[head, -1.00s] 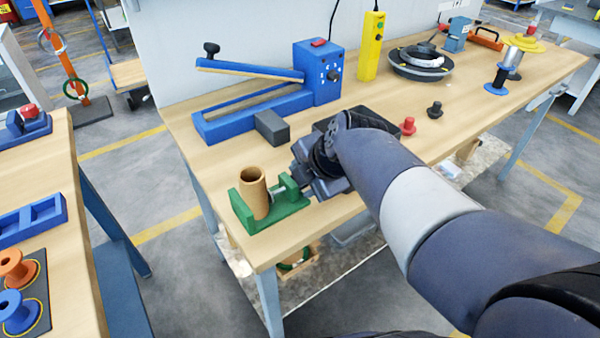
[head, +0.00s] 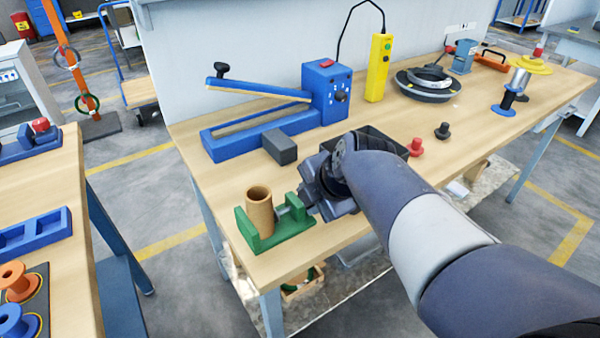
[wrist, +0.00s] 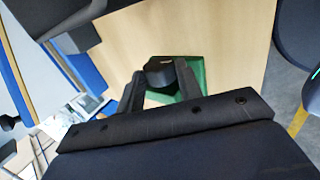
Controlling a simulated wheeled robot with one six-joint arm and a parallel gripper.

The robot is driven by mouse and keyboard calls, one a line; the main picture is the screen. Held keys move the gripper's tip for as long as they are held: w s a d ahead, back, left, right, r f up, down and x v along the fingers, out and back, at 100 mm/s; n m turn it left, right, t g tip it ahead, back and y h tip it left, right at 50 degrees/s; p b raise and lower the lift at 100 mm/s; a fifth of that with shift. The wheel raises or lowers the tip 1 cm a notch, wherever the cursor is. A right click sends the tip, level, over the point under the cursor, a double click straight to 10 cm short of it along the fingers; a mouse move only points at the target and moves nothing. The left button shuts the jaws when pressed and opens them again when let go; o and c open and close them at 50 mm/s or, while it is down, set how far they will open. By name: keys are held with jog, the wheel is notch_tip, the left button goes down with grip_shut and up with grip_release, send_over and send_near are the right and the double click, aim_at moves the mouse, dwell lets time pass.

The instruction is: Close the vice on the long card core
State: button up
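The green vice (head: 284,233) sits at the front left corner of the bench. The brown, hollow card core (head: 260,212) stands upright between its jaws. Green shows close beside the core's right side; whether the jaw touches it I cannot tell. My gripper (wrist: 160,78) is at the vice's right end, largely hidden by my wrist in the head view. In the wrist view its two fingers lie close on both sides of a dark round knob (wrist: 160,70), apparently shut on it. The green vice body (wrist: 190,85) shows behind the knob. The core is hidden there.
A dark grey block (head: 280,147) and a blue sealer (head: 265,125) with a raised arm stand behind the vice. A black tray (head: 368,138) lies behind my wrist, with red (head: 415,147) and black (head: 442,131) knobs to its right. The bench's front edge is close.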

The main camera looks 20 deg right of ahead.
jog(key=shift+r+g+p, duration=0.4)
jog(key=shift+g+p, duration=0.1)
jog(key=shift+p, duration=1.2)
jog(key=shift+c, duration=0.3)
jog(key=g+p, duration=0.1)
jog(key=p, duration=0.1)
jog(key=g+h+p, duration=0.1)
jog(key=p, duration=0.1)
jog(key=shift+w+a, duration=0.1)
jog(key=shift+w, duration=0.2)
jog(key=shift+f+g+p, duration=0.2)
jog(key=shift+g+p, duration=0.1)
jog(key=shift+w+r+g+p, duration=0.1)
jog(key=shift+r+g+p, duration=0.25)
jog(key=shift+p, duration=0.8)
jog(key=g+p, duration=0.1)
jog(key=h+p, duration=0.1)
jog(key=p, duration=0.1)
jog(key=shift+w+a+g, duration=0.1)
jog(key=shift+w+g, duration=0.1)
jog(key=shift+g, duration=0.15)
jog(key=shift+w+f+g+p, duration=0.15)
jog(key=shift+f+g+p, duration=0.3)
jog(key=shift+p, duration=0.35)
jog(key=shift+r, duration=0.1)
